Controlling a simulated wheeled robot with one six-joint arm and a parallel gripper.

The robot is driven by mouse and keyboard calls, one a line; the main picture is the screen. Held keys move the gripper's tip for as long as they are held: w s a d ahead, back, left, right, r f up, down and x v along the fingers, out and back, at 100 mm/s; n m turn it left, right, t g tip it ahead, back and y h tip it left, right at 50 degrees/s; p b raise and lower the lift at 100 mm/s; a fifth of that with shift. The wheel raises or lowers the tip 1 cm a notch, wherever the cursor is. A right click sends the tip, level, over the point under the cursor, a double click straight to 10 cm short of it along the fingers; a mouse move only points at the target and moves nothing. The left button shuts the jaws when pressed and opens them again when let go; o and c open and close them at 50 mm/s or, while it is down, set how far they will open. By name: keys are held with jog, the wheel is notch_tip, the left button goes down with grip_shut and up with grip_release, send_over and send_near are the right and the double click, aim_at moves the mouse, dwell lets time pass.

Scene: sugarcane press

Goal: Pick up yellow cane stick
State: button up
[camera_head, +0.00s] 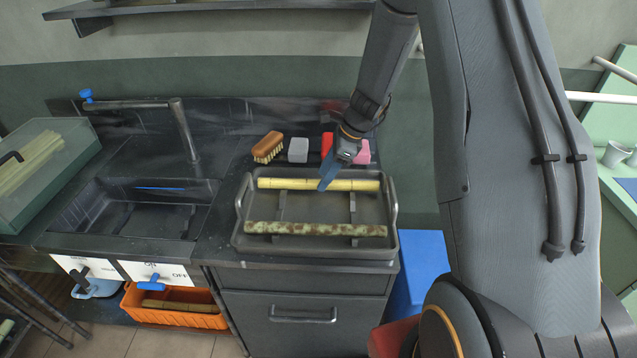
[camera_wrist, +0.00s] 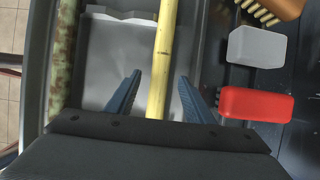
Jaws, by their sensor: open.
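The yellow cane stick (camera_head: 285,184) lies lengthwise along the back of a grey metal tray (camera_head: 240,230) on the counter. My gripper (camera_head: 326,184) is over the stick, a little right of its middle, with its fingers pointing down. In the wrist view the yellow stick (camera_wrist: 163,60) runs between the two open blue fingers of my gripper (camera_wrist: 158,95), apart from both. Whether the fingertips reach down to the stick's height cannot be told. A green and brown mottled cane stick (camera_head: 315,229) lies along the tray's front, parallel to the yellow one.
Behind the tray are a brown brush (camera_head: 268,147), a grey block (camera_head: 298,150), and red (camera_head: 327,143) and pink (camera_head: 363,152) blocks. A sink (camera_head: 140,210) is left of the tray. An orange crate (camera_head: 172,318) stands below, and a blue box (camera_head: 424,265) at right.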

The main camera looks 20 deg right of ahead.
jog(key=shift+x, duration=1.15)
jog(key=shift+c, duration=0.5)
grip_shut()
jog(key=shift+r, duration=0.1)
